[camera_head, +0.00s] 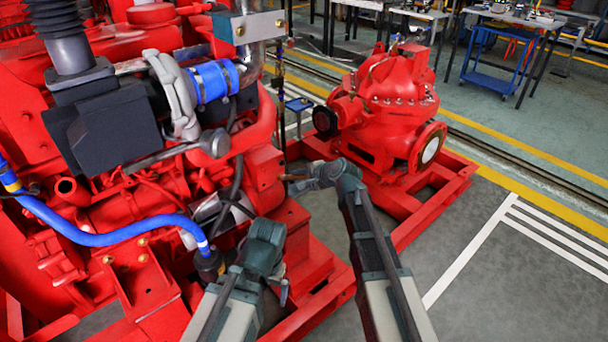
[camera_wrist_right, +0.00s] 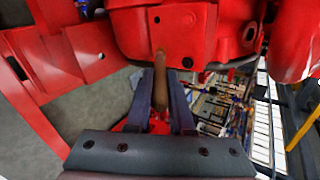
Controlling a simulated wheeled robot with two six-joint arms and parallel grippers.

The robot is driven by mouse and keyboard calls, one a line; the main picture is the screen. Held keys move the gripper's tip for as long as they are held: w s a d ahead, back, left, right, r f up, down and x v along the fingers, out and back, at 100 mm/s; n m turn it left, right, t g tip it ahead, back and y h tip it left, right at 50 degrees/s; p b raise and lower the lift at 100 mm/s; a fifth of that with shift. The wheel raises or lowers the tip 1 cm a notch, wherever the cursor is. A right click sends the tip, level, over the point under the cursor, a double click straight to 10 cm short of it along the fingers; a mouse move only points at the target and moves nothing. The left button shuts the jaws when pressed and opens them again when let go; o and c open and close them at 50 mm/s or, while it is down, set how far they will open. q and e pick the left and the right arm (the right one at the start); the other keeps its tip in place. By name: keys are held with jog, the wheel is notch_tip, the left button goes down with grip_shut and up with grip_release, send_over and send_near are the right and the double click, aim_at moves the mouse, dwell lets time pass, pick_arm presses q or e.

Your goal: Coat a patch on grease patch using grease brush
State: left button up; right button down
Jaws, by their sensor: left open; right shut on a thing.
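The grease brush (camera_wrist_right: 160,62) shows in the right wrist view as a brown, rod-like piece between the fingers of my right gripper (camera_wrist_right: 160,85). Its far end is at or very close to a red metal face; I cannot tell whether it touches. In the head view my right gripper (camera_head: 297,184) is beside the red engine's lower right side, and the brush is hardly visible there. My left gripper (camera_head: 281,288) is lower, open, over the red base frame, with its fingers small and partly hidden. I cannot make out a distinct grease patch.
The red engine (camera_head: 100,205) with blue hoses (camera_head: 110,233) fills the left. A red pump (camera_head: 390,105) stands on the red base frame (camera_head: 425,215) beyond my right gripper. Workbenches and a blue cart (camera_head: 490,75) are at the back. The grey floor (camera_head: 520,250) at right is clear.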

jog(key=shift+s+a, duration=0.1)
jog(key=shift+a, duration=0.1)
jog(key=shift+s+a, duration=0.5)
jog(key=shift+a, duration=0.25)
jog(key=shift+s+a, duration=0.5)
jog(key=shift+a, duration=0.2)
jog(key=s+a, duration=0.1)
jog(key=s+a+r+p, duration=0.1)
jog(key=shift+a+r, duration=0.2)
jog(key=shift+a, duration=0.2)
jog(key=shift+d, duration=0.1)
